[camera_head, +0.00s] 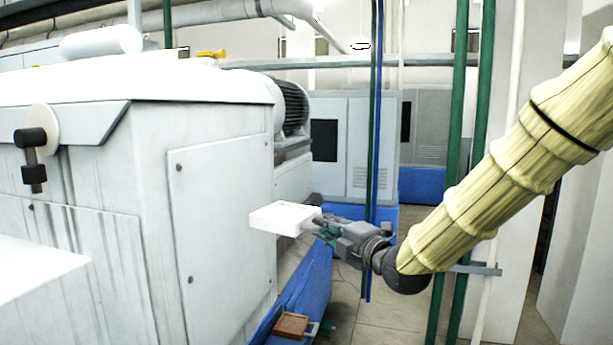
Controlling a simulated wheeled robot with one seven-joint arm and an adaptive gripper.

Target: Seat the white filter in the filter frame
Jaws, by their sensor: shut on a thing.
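The white filter (284,217) is a flat, square, box-like piece held in the air beside the large machine's right end. My gripper (318,224) is shut on the filter's right edge, reaching in from the right on my yellow-sleeved arm. The filter lies roughly level, with its top and front side showing. Whether it touches the machine's panel behind it I cannot tell. I cannot make out the filter frame for certain in this view.
The large pale grey machine (218,215) fills the left. An orange-brown square piece (291,325) sits low by its blue base (305,290). Green vertical pipes (463,120) stand near my arm. Bare floor (375,318) shows between the machine and pipes.

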